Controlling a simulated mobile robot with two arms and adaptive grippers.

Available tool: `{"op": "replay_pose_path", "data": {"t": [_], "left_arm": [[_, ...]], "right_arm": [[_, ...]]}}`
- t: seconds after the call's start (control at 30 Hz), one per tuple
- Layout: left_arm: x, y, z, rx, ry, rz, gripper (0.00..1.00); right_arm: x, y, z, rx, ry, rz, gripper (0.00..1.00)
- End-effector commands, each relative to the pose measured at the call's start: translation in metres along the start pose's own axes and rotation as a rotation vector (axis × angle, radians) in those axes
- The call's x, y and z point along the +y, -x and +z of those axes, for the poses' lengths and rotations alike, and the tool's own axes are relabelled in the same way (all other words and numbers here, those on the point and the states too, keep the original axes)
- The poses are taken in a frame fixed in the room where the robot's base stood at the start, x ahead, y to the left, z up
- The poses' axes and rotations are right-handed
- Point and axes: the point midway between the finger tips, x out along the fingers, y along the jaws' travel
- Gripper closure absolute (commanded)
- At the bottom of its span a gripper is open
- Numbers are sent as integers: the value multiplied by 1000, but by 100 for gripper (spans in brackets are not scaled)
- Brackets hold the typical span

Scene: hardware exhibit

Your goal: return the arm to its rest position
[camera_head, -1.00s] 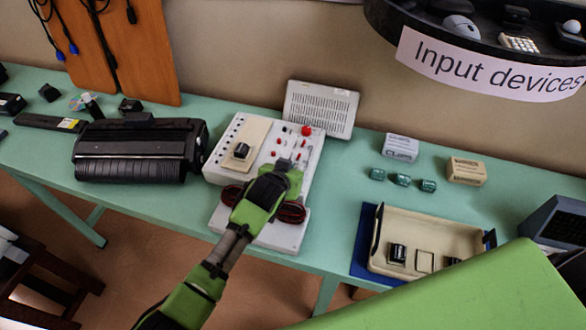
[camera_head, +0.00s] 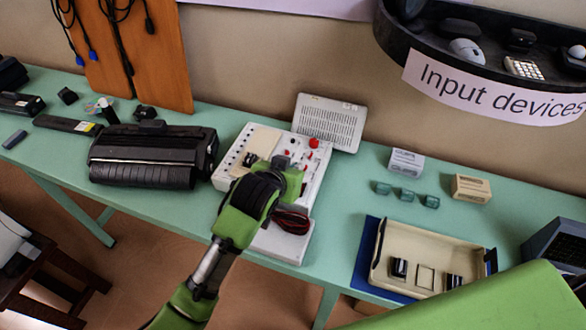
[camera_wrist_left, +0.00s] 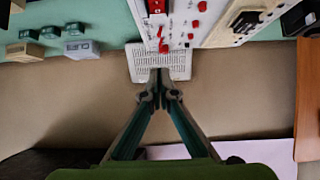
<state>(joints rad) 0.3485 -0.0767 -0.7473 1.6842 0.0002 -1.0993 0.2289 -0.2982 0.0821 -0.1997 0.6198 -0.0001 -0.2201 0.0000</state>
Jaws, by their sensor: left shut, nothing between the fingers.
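My left arm comes in from the lower left in the head view. Its left gripper (camera_head: 292,165) is over the white panel (camera_head: 228,164) with red knobs and a black switch, and the wrist hides part of that panel. In the left wrist view the two fingers of the left gripper (camera_wrist_left: 160,84) come together at their tips, with nothing between them. Whether the gripper touches the panel cannot be told. My right gripper is in neither view.
The green table (camera_head: 335,215) also holds a black printer-like device (camera_head: 152,155), a vented white box (camera_head: 330,122), small boxes (camera_head: 406,161), teal blocks (camera_head: 407,195) and a cream tray (camera_head: 420,291). A black shelf with an "Input devices" sign (camera_head: 490,88) overhangs at upper right.

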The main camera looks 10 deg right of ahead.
Motion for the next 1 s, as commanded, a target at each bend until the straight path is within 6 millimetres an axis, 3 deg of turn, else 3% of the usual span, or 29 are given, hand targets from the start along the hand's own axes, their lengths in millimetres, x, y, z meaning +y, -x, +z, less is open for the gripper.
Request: {"op": "replay_pose_path", "data": {"t": [0.2,0.77,0.87,0.97,1.0], "left_arm": [[0,11,-2,-2,0,0,100],[-1,13,1,-6,5,-1,100],[-10,19,22,-36,39,-7,100],[-29,38,66,-97,110,-25,100],[-39,49,90,-133,142,-38,100]], "right_arm": [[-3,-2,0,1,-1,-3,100],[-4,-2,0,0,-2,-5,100],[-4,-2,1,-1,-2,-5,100],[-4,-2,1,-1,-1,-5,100],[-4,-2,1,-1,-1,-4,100]]}}
